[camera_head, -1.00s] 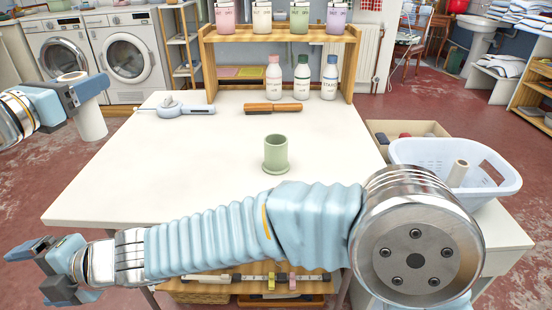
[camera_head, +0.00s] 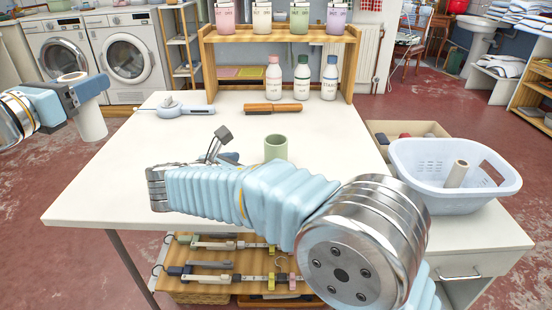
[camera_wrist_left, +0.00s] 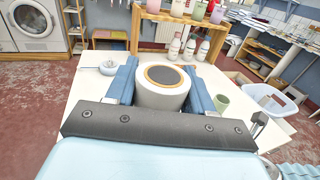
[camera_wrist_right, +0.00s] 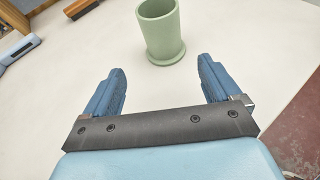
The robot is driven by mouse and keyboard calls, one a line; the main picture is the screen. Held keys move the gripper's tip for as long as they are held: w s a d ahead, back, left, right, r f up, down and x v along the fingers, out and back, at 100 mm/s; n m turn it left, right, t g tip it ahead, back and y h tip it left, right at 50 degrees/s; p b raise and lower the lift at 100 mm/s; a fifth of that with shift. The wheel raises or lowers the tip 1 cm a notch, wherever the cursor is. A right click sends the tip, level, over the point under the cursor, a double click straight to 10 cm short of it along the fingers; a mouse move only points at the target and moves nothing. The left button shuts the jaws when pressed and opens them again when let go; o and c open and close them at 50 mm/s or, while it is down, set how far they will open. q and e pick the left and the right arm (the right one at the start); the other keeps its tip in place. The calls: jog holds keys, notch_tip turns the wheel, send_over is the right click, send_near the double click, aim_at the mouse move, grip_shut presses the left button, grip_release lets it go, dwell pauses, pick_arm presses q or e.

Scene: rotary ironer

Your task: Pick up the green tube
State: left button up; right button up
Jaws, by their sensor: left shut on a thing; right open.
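The green tube (camera_head: 276,148) stands upright on the white table, its lower part hidden behind my right arm in the head view. In the right wrist view the green tube (camera_wrist_right: 160,30) stands just beyond the fingertips, open end up, with a flared base. My right gripper (camera_wrist_right: 160,88) is open and empty, a short way from the tube. In the head view the right gripper (camera_head: 224,145) is partly hidden by its own arm. My left gripper (camera_head: 88,90) is shut on a white roll (camera_head: 92,122) with a brown core, held left of the table; the roll (camera_wrist_left: 162,92) fills its jaws.
The table (camera_head: 110,190) is clear around the tube. A blue-grey tool (camera_head: 175,110) and a wooden brush (camera_head: 273,107) lie farther back. A wooden shelf (camera_head: 208,70) with bottles stands behind. A white basket (camera_head: 440,200) with a pale roll (camera_head: 457,174) is at right.

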aim_at(270, 151)
jog(key=x, duration=0.6)
jog(key=shift+w+d+f, duration=0.1)
jog(key=shift+d+f, duration=0.05)
jog(key=shift+d, duration=0.1)
jog(key=x, duration=0.5)
jog(key=shift+w+d+r, duration=0.15)
jog(key=shift+d+r, duration=0.15)
jog(key=shift+d, duration=0.05)
jog(key=c, duration=1)
jog(key=shift+r, duration=0.1)
jog(key=shift+c, duration=0.2)
notch_tip(270, 151, up, 10)
notch_tip(270, 151, down, 7)
jog(key=shift+f, duration=0.1)
jog(key=shift+f, duration=0.15)
